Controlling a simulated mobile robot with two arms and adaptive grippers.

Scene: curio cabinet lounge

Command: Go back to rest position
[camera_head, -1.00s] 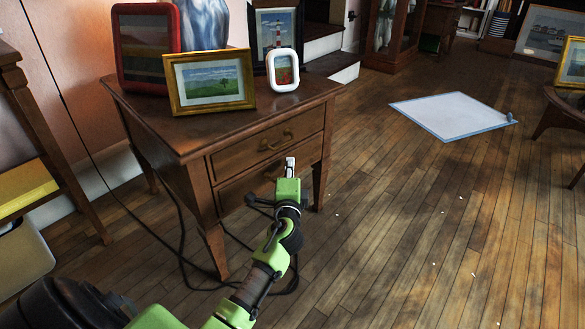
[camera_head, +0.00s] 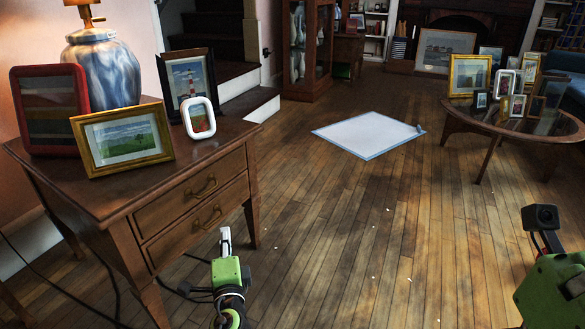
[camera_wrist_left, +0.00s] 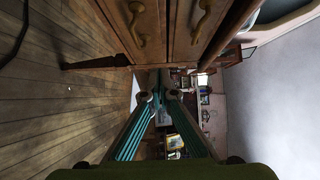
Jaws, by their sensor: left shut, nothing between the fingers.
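My left gripper (camera_head: 225,240) is in the lower middle of the head view, in front of the wooden side table's (camera_head: 190,152) drawers and apart from them. It is shut and empty. In the left wrist view its two fingers (camera_wrist_left: 162,92) meet at the tips, with the table's drawer fronts (camera_wrist_left: 185,25) close above. Part of my right arm (camera_head: 556,285) shows at the right edge of the head view; its fingers are out of the frame.
The side table carries a blue lamp (camera_head: 103,68) and several framed pictures, one gold-framed (camera_head: 124,139). A blue-edged white mat (camera_head: 367,134) lies on the open wooden floor. An oval table (camera_head: 500,120) with frames stands at the right.

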